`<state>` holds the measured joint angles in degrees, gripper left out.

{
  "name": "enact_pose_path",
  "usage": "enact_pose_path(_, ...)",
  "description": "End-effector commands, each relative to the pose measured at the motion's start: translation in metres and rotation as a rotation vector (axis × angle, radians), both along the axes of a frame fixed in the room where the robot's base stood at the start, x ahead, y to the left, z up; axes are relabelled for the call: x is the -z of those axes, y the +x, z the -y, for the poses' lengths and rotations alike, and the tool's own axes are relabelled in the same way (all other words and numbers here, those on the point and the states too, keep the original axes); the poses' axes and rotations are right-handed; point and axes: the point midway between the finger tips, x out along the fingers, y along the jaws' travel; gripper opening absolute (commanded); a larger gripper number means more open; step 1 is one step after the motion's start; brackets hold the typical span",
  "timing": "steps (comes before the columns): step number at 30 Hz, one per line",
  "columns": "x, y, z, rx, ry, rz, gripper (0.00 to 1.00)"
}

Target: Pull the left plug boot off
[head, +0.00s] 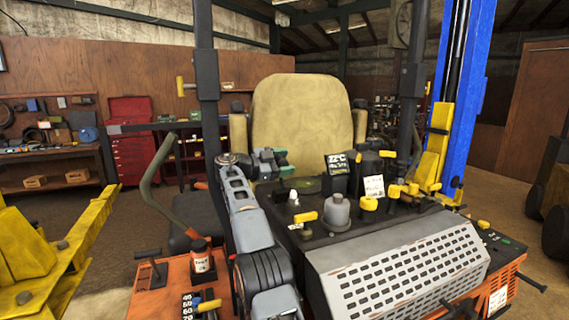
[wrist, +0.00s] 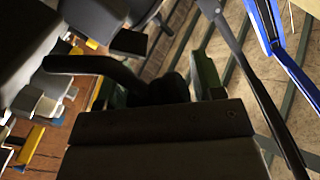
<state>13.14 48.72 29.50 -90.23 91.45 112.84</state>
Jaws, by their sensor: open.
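Several yellow caps stand on the dark engine deck (head: 300,240) in the head view. One yellow cap (head: 306,217) lies left of the grey dome, close to a small white piece (head: 293,197). Another yellow cap (head: 368,203) sits right of the dome. I cannot tell for sure which one is the left plug boot. My gripper (head: 284,164), with green fingers, is above and behind the deck's left part, in front of the seat. It is apart from the caps. In the wrist view my gripper (wrist: 155,82) is open, with no boot visible between its fingers.
A grey dome (head: 337,213) and a black box with white lettering (head: 337,172) stand on the deck. The perforated grey cover (head: 400,270) is in front. The tan seat (head: 302,120) is behind. A blue lift post (head: 470,90) rises at right.

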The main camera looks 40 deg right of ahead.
Motion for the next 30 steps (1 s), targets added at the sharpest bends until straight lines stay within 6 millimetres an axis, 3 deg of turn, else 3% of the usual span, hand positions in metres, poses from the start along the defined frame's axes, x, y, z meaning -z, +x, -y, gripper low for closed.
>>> enact_pose_path(9,-0.001,0.013,-0.048,-0.008,0.001,0.000,0.62)
enact_pose_path(15,0.000,0.018,-0.067,-0.008,0.001,0.000,0.62)
enact_pose_path(30,0.001,0.019,-0.071,-0.007,0.000,0.000,0.62)
